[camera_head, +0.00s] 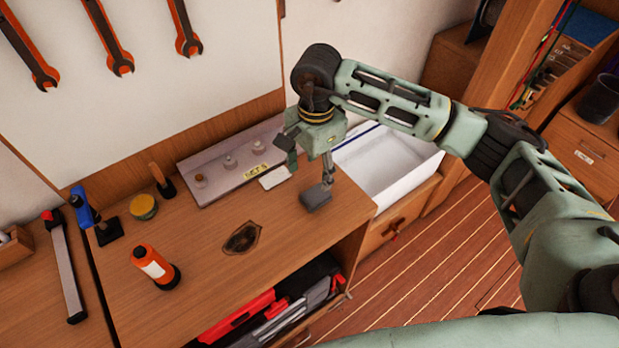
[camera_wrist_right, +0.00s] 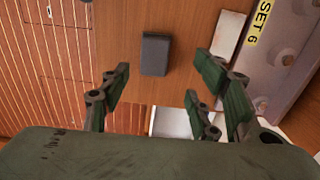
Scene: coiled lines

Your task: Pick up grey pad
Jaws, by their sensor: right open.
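The grey pad (camera_head: 316,198) is a small dark grey block lying on the wooden bench (camera_head: 205,262) near its right edge. In the right wrist view the pad (camera_wrist_right: 155,54) lies flat on the wood, ahead of the fingers and between them in the picture. My right gripper (camera_head: 307,162) hangs above the bench over the pad, and one finger partly overlaps it in the head view. In the wrist view the right gripper (camera_wrist_right: 163,85) is open with nothing between its fingers. My left gripper is out of view.
A white card (camera_head: 275,178) and a grey holder with small knobs (camera_head: 222,167) lie left of the pad. A white bin (camera_head: 385,172) stands to the right. An orange bottle (camera_head: 156,268) and a yellow-lidded tin (camera_head: 143,207) stand farther left. The bench around its dark stain is clear.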

